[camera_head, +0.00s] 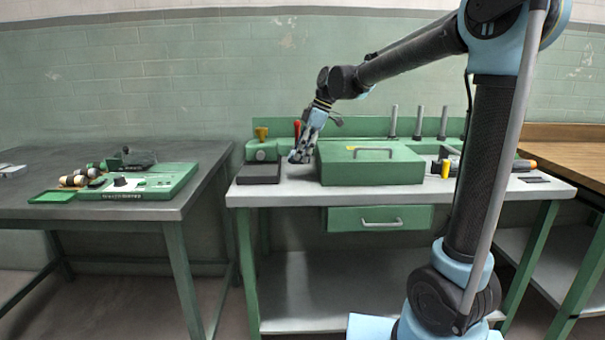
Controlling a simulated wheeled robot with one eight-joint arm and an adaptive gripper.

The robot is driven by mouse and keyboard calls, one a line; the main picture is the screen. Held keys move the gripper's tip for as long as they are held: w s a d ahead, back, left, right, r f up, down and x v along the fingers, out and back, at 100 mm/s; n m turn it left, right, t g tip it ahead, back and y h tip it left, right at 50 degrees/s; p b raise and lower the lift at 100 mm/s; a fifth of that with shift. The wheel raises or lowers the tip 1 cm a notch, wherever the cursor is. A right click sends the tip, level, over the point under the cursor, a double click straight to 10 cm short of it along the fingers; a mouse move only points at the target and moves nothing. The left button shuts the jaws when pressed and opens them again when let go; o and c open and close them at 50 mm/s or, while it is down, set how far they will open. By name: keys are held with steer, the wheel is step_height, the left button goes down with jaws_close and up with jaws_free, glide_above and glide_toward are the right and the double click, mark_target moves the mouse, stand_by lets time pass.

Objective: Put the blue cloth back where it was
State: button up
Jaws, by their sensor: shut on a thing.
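My gripper (298,157) is at the end of my arm, pointing down at the white-topped workbench (285,193), just left of the large green box (370,166). It is low, at or just above the bench top. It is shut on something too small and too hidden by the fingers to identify. I cannot make out the blue cloth as a separate thing. The light blue piece above the fingers looks like part of my own wrist.
A dark block (259,174) lies left of my gripper, with a green device with a yellow knob (263,148) behind it. A red-handled tool (297,129) stands behind my gripper. The left table (110,209) holds a green panel (150,182). The bench's front left top is clear.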

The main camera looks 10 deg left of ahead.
mark_target(298, 179)
steer(key=shift+s+a+f, duration=0.1)
steer(key=shift+f, duration=3.25)
steer(key=o, duration=1)
steer(key=shift+o, duration=0.2)
steer(key=v, duration=1.2)
steer(key=shift+s, duration=0.1)
